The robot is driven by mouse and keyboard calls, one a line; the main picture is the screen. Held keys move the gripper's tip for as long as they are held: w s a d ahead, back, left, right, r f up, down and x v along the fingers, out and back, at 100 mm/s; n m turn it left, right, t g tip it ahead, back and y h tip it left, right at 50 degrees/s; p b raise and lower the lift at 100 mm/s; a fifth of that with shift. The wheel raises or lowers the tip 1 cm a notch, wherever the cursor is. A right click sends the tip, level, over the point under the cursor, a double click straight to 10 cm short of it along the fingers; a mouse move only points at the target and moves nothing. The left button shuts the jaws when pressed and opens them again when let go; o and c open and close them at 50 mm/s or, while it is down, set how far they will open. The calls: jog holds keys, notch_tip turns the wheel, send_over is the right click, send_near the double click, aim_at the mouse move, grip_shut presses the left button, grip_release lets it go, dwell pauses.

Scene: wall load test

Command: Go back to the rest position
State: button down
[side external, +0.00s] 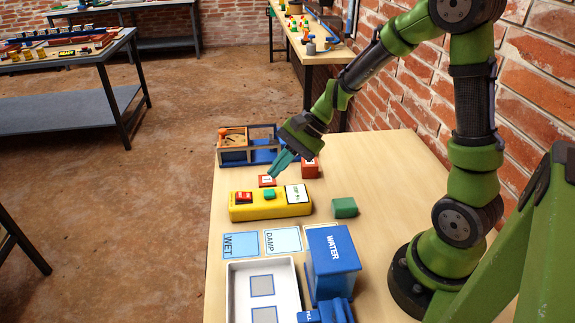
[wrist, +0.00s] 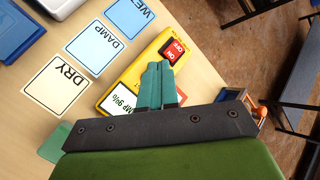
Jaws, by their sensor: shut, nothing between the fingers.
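My gripper (side external: 280,165) is shut and empty, held in the air above the far side of the yellow meter box in the side view. Its teal fingers also show in the wrist view (wrist: 158,72), pressed together in front of the meter. The yellow meter box (side external: 270,211) lies on the wooden table (side external: 375,160). It carries a red switch (side external: 244,197), a green block (side external: 269,194) and a white display (side external: 296,194). In the wrist view the red switch (wrist: 173,50) reads OFF and the display (wrist: 121,101) reads DAMP and a percentage, partly covered by the fingers.
A green block (side external: 344,208) lies right of the meter. WET (side external: 241,245), DAMP (side external: 283,240) and DRY (wrist: 59,85) cards, a blue WATER container (side external: 333,250) and a white tray (side external: 236,300) stand nearer. Red blocks (side external: 310,168) and a blue divided box (side external: 232,156) sit beyond. A brick wall bounds the right.

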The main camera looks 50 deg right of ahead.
jog(key=s+a+r+n+t+h, duration=0.1)
jog(key=s+r+n+t+h, duration=0.2)
jog(key=s+r+n, duration=0.8)
jog(key=s+r+h, duration=0.2)
jog(key=s, duration=0.1)
jog(key=shift+a, duration=0.4)
jog(key=shift+r, duration=0.1)
